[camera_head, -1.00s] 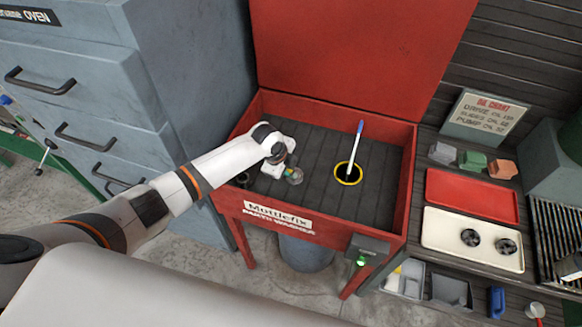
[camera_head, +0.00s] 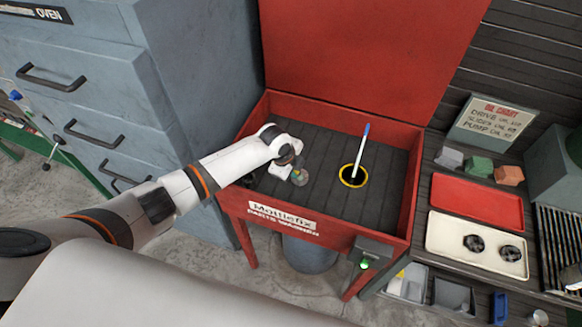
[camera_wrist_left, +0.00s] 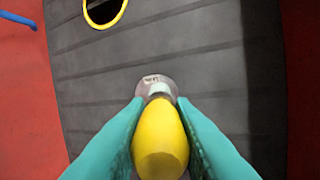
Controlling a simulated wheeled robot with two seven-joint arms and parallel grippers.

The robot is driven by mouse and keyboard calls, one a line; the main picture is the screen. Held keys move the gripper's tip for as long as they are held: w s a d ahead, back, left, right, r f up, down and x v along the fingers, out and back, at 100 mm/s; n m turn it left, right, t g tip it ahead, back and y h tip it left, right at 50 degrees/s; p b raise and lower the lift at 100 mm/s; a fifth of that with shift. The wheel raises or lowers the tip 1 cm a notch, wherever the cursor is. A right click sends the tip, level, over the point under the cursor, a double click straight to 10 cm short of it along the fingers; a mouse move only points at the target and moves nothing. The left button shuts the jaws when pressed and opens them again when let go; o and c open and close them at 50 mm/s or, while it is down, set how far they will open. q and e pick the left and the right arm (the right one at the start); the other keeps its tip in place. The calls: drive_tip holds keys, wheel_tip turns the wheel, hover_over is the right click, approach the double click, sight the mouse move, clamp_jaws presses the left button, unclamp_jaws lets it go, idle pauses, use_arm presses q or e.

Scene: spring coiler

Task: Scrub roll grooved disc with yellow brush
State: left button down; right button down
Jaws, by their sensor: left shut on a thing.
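My left gripper (camera_head: 299,178) is low over the dark ribbed floor of the red parts washer (camera_head: 410,190). In the left wrist view its teal fingers (camera_wrist_left: 160,125) are shut on the rounded yellow brush (camera_wrist_left: 160,140). A small grey-and-whitish round end (camera_wrist_left: 155,88) shows just beyond the yellow part; I cannot tell whether it is the brush's tip or a separate piece. Two dark round discs (camera_head: 473,244) lie on the cream tray (camera_head: 445,236) at the right. A dark shape in the washer is partly hidden behind my left forearm. My right gripper is not in view.
A white spout with a blue tip (camera_head: 361,145) stands by the yellow-rimmed drain hole (camera_head: 353,176). The washer's lid (camera_head: 370,50) is up. A red tray (camera_head: 475,201) and small coloured blocks (camera_head: 479,165) are on the right bench. The washer floor right of the drain is clear.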

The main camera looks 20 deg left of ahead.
use_arm(q)
drive_tip(key=shift+d, duration=0.5)
drive_tip(key=shift+a, duration=1.55)
drive_tip(key=shift+s+d+f+p, duration=0.1)
drive_tip(key=shift+d+p, duration=0.2)
drive_tip(key=shift+d, duration=1.25)
drive_tip(key=shift+a, duration=1.6)
drive_tip(key=shift+r, duration=0.25)
wheel_tip(320, 180, up, 7)
drive_tip(key=p, duration=0.6)
drive_tip(key=shift+f, duration=0.1)
